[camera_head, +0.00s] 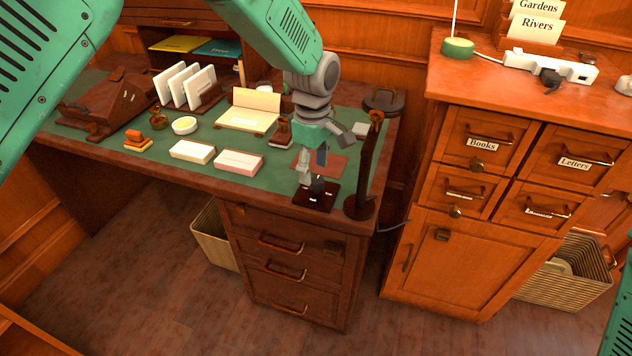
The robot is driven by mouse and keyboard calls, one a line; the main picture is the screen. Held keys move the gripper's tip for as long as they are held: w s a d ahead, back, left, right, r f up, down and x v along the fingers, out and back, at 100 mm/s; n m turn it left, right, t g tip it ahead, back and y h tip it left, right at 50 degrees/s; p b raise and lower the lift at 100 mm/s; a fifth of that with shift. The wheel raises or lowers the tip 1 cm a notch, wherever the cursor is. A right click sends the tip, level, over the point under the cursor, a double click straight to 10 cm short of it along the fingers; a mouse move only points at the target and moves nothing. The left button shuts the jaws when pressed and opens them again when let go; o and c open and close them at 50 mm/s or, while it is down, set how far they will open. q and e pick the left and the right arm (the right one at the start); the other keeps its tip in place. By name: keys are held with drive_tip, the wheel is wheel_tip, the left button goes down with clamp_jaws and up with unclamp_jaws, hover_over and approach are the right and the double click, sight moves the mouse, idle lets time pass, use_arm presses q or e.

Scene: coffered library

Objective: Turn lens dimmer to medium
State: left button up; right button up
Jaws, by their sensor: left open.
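A small dark box with a black knob on top, which looks like the lens dimmer (314,199), sits at the front right edge of the green-topped desk. My left gripper (313,170) is open and points down just above it, with its fingers close over the knob. I cannot tell whether they touch the knob, and its setting is too small to read. A dark lamp-like stand (367,160) with a round base stands just right of the dimmer. My right gripper is out of view.
A reddish pad (332,165) lies behind the dimmer. Two boxes (239,162) (192,152), a stamp (284,132) and a letter holder (188,88) stand to the left. A drawer cabinet (490,160) stands at the right across a gap. A wastebasket (212,238) is under the desk.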

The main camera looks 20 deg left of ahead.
sight(318, 179)
use_arm(q)
wheel_tip(318, 179, down, 3)
drive_tip(key=shift+r, duration=0.15)
drive_tip(key=shift+d+f, duration=0.25)
drive_tip(key=shift+f, duration=0.05)
drive_tip(key=shift+s+d, duration=0.1)
drive_tip(key=shift+d, duration=0.4)
drive_tip(key=shift+a+f, duration=0.15)
drive_tip(key=shift+a, duration=0.05)
drive_tip(key=c, duration=0.4)
drive_tip(key=shift+a, duration=0.15)
clamp_jaws()
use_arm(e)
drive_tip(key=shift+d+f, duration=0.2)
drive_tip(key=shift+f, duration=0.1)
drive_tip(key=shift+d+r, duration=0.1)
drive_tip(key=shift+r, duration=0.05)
